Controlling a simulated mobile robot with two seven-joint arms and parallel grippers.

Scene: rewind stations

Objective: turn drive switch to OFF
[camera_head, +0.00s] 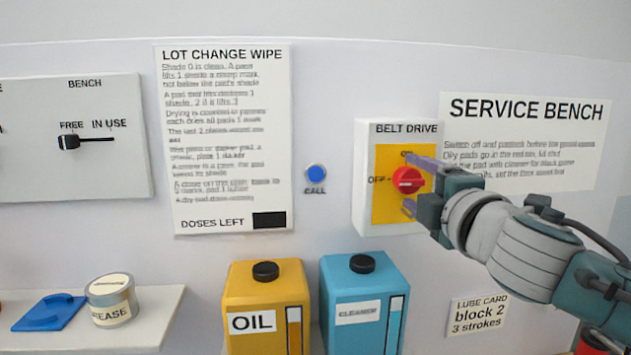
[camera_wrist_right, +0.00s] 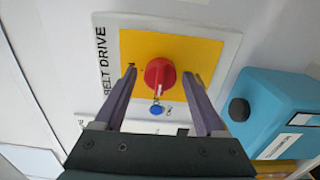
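The drive switch is a round red knob (camera_head: 407,180) on a yellow plate (camera_head: 388,210) of the white BELT DRIVE box. ON is printed above the knob and OFF at its left; I cannot tell surely which way the knob points. My right gripper (camera_head: 410,182) comes in from the right, open, with one finger above the knob and one below. In the right wrist view the red knob (camera_wrist_right: 159,74) sits between the tips of the right gripper (camera_wrist_right: 159,76), with gaps showing at both sides. My left gripper is not in view.
A blue CALL button (camera_head: 316,173) is left of the box. A yellow OIL can (camera_head: 265,290) and a blue CLEANER can (camera_head: 362,278) stand below. A BENCH panel with a black lever (camera_head: 70,142) is at the left, above a shelf with a grease tin (camera_head: 110,300).

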